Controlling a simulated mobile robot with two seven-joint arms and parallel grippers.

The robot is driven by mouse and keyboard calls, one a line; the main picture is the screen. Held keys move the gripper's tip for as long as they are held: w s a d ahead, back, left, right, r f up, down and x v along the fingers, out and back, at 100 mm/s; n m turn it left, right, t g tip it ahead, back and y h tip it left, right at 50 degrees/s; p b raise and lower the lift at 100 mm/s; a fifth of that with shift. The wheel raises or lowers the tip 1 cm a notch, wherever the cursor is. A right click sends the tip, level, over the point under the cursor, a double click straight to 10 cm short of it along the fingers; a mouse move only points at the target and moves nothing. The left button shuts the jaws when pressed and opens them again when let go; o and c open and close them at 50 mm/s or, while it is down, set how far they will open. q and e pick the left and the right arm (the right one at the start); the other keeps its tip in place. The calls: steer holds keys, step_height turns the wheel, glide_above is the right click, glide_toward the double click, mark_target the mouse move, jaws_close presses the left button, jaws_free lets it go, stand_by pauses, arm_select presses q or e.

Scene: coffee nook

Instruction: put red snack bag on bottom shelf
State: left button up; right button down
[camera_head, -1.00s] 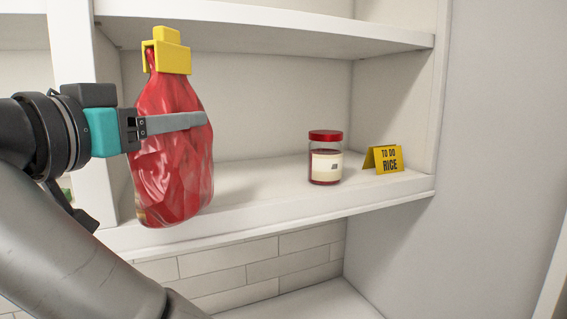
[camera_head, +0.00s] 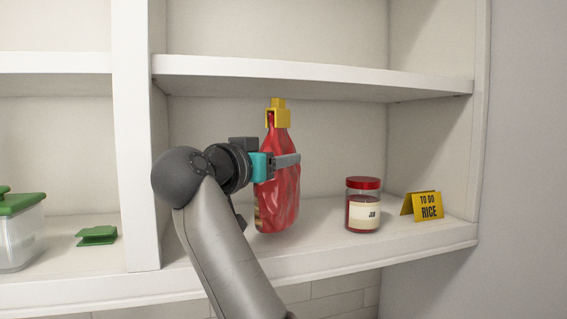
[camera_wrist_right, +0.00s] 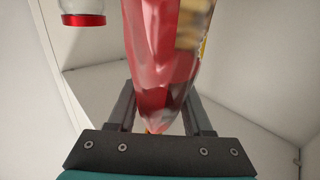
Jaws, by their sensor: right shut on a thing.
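The red snack bag (camera_head: 284,195) with a yellow clip (camera_head: 279,115) on top is upright in the head view, at the bottom shelf (camera_head: 330,255) of the right compartment. My right gripper (camera_head: 286,160) is shut on the bag around its upper middle, reaching in from the left. In the right wrist view the bag (camera_wrist_right: 160,60) sits between the two fingers (camera_wrist_right: 157,110). I cannot tell whether the bag's bottom touches the shelf. My left gripper is not in view.
A jar with a red lid (camera_head: 363,208) stands right of the bag, with a small gap. A yellow sign reading "TO DO RICE" (camera_head: 427,207) is further right. An upper shelf (camera_head: 310,76) lies above, a divider (camera_head: 137,150) to the left. A green-lidded container (camera_head: 20,205) and green piece (camera_head: 97,236) are left of the divider.

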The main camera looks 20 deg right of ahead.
steer(key=shift+w+d+f, duration=0.7)
steer(key=shift+d, duration=0.05)
steer(key=shift+f, duration=0.1)
steer(key=shift+c, duration=1.5)
jaws_free()
steer(key=b+v, duration=0.1)
steer(key=v, duration=1.1)
